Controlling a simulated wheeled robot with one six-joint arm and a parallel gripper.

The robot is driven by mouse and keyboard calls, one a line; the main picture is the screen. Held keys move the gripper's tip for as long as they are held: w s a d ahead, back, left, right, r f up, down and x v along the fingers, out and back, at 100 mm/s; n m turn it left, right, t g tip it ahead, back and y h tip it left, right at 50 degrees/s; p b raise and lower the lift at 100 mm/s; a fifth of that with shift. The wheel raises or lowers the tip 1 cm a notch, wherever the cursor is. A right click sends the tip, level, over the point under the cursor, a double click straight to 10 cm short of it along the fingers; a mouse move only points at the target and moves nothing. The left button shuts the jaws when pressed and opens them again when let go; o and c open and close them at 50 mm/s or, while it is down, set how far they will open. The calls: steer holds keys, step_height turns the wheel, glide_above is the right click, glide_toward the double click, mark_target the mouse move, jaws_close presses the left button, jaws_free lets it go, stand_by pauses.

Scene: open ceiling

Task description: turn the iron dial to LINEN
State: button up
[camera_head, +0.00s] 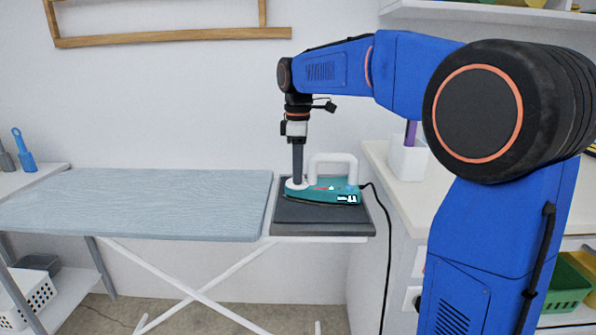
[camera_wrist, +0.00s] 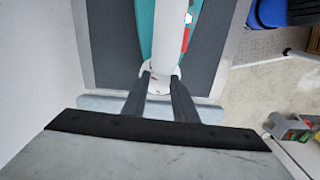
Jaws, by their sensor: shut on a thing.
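A teal iron (camera_head: 325,191) with a white handle (camera_head: 333,161) rests on a dark grey pad (camera_head: 320,222) at the right end of the ironing board (camera_head: 130,205). My gripper (camera_head: 297,183) points straight down at the iron's left end. In the wrist view my gripper's two fingers (camera_wrist: 161,84) are shut on the white round dial (camera_wrist: 158,91) at the end of the iron (camera_wrist: 146,30). The dial's markings are too small to read, and part of it is hidden between the fingers.
A black cord (camera_head: 387,240) runs from the iron down past the board's right side. A white counter (camera_head: 408,195) with a white holder (camera_head: 407,159) stands to the right. The blue-grey board surface to the left is clear. A white basket (camera_head: 30,293) sits low at left.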

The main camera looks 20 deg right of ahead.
steer(key=m, duration=0.6)
steer(key=shift+m, duration=0.3)
stand_by(0.4)
steer(key=o, duration=1.1)
steer(key=shift+r, duration=0.15)
step_height(320, 180, up, 17)
steer(key=shift+r, duration=0.1)
